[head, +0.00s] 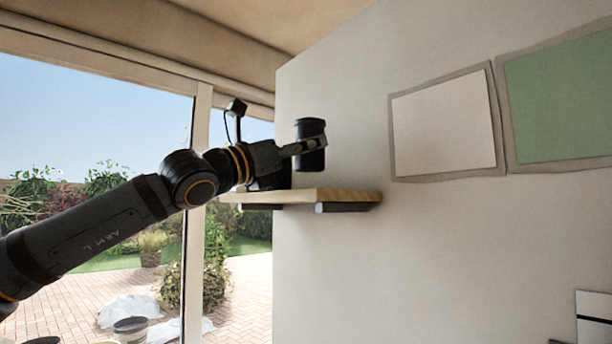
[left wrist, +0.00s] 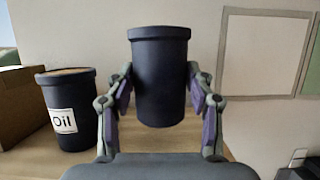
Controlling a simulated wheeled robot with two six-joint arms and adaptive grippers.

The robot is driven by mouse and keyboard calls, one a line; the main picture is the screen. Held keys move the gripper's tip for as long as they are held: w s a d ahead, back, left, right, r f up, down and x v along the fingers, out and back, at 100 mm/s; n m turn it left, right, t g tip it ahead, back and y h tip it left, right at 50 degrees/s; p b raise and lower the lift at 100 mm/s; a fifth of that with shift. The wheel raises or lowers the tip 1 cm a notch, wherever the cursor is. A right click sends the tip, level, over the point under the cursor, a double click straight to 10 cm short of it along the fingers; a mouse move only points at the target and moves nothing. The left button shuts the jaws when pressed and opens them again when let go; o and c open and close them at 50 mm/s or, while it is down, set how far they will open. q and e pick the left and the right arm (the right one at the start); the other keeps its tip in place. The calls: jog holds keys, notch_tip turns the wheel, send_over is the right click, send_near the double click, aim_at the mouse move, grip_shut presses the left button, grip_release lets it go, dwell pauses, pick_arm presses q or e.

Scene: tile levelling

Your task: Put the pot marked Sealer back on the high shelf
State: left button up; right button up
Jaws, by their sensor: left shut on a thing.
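My left gripper (head: 308,146) is shut on a dark cylindrical pot (head: 310,127) and holds it above the wooden shelf (head: 330,195). In the left wrist view the held pot (left wrist: 160,78) is upright between the two fingers, and no label shows on its visible side, so I cannot read its name. The shelf (left wrist: 165,146) shows beneath and behind it. The right gripper is not in view.
A dark pot labelled Oil (left wrist: 70,112) stands on the shelf left of the held pot, beside a brown box (left wrist: 25,105). Framed panels (head: 445,125) hang on the wall to the right. The shelf's right end looks clear.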

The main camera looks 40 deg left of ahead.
aim_at(301, 169)
pick_arm(q)
jog(key=f, duration=0.1)
jog(key=f+b, duration=0.2)
jog(key=shift+w+d+f, duration=0.25)
jog(key=shift+d+f, duration=0.05)
jog(key=shift+d, duration=0.1)
jog(key=shift+w+a, duration=0.15)
jog(key=shift+a, duration=0.05)
jog(key=shift+s+d+f+b, duration=0.1)
jog(key=shift+s+f+b, duration=0.15)
jog(key=shift+b, duration=0.15)
jog(key=o, duration=1.1)
jog(key=shift+r, duration=0.1)
jog(key=o, duration=0.4)
jog(key=shift+w, duration=0.15)
jog(key=shift+c, duration=0.2)
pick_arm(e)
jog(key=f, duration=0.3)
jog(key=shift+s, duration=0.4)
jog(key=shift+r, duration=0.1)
